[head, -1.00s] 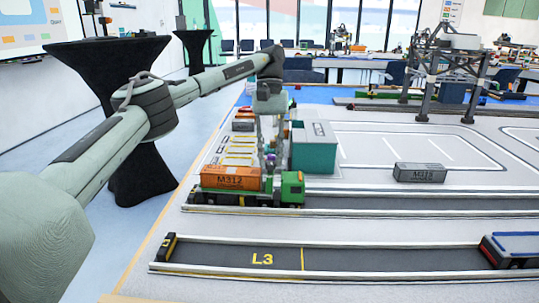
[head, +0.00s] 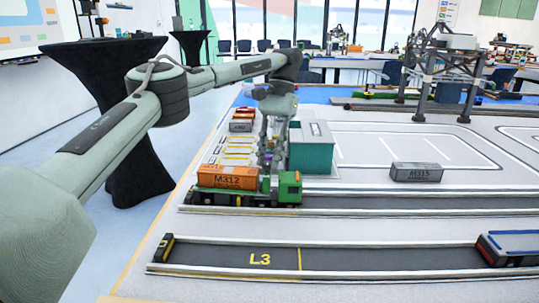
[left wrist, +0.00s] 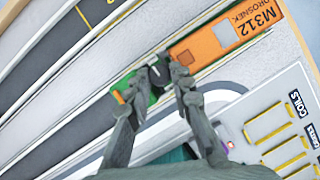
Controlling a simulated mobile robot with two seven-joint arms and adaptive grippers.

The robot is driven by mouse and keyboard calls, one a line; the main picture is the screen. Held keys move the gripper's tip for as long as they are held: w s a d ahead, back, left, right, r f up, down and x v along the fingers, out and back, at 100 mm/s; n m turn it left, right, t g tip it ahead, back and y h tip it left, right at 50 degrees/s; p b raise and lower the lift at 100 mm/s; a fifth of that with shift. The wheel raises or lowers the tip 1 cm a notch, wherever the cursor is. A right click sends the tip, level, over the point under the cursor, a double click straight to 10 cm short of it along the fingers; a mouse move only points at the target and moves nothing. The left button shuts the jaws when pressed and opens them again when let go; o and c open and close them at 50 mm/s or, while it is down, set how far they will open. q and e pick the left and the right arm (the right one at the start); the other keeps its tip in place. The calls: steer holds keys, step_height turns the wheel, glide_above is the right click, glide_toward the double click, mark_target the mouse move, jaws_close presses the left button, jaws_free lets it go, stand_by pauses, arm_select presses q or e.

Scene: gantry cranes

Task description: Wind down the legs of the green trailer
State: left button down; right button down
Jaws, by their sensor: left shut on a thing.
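The cab and container also show in the left wrist view, the cab (left wrist: 139,83) partly behind a finger and the container (left wrist: 222,38) at upper right. My left gripper (head: 268,160) reaches down at the gap between cab and container. In the left wrist view its fingertips (left wrist: 158,76) close around a small dark-and-pale part there. The trailer's legs cannot be made out. My right gripper is out of view.
A teal block (head: 312,147) stands close behind the cab, beside my gripper. A grey container M315 (head: 416,172) lies to the right. Lane L3 (head: 340,260) in front is mostly clear, with a blue-and-red vehicle (head: 508,247) at its right end.

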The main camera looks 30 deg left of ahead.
mark_target(268, 161)
arm_select(q)
steer(key=shift+s+a+f, duration=0.1)
steer(key=shift+a+f, duration=0.1)
steer(key=shift+f, duration=0.1)
steer(key=c, duration=1.3)
jaws_free()
steer(key=shift+a, duration=0.1)
steer(key=shift+r, duration=0.1)
steer(key=shift+r, duration=0.15)
steer(key=shift+r, duration=0.3)
step_height(268, 161, up, 9)
steer(key=shift+r, duration=0.1)
steer(key=shift+d, duration=0.2)
